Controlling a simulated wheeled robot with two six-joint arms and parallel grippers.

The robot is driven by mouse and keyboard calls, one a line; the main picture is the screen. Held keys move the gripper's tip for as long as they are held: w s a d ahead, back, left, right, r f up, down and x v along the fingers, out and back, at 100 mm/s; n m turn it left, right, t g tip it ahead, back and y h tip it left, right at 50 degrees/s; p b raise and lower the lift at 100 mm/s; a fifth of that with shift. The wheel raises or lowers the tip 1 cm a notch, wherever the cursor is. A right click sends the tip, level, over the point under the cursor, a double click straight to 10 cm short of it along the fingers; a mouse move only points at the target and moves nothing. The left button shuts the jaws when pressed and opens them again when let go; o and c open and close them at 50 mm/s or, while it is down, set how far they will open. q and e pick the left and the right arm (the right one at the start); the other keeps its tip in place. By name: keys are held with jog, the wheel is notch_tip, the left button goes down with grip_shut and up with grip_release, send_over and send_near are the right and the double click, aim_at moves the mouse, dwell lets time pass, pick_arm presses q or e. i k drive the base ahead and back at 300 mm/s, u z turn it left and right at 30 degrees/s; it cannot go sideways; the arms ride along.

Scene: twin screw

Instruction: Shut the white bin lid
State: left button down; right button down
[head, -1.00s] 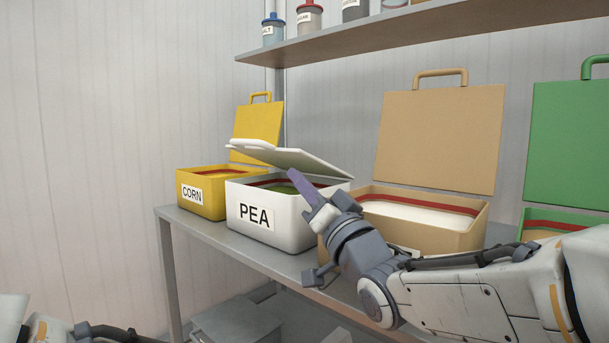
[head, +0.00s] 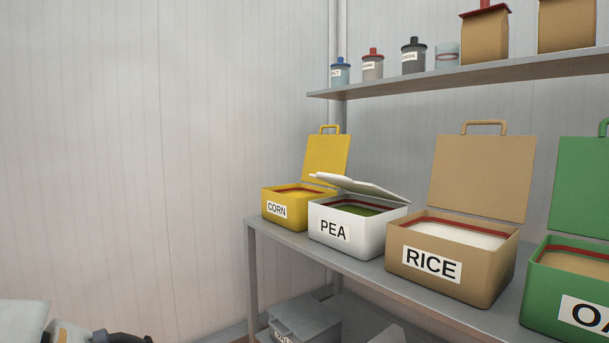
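The white bin (head: 374,240), labelled PEA, stands on the grey shelf between the yellow bin and the tan bin. Its white lid (head: 366,187) is tilted low over the bin, partly open, with a gap at the front showing green contents and a red rim inside. Nothing touches the lid. Part of my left arm shows at the bottom left corner, but its gripper cannot be made out. My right gripper is out of the view.
The yellow CORN bin (head: 283,211), tan RICE bin (head: 453,287) and green bin (head: 549,308) stand with lids upright. An upper shelf (head: 470,78) holds jars and brown packages. A grey box (head: 306,319) sits on a lower level. Open floor space lies left of the shelf.

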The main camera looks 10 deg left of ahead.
aim_at(355, 186)
jog(key=u, duration=0.15)
jog(key=k, duration=0.35)
jog(key=u, duration=0.95)
jog(key=i, duration=0.75)
jog(key=z, duration=0.85)
jog(key=i, duration=0.75)
jog(key=z, duration=0.85)
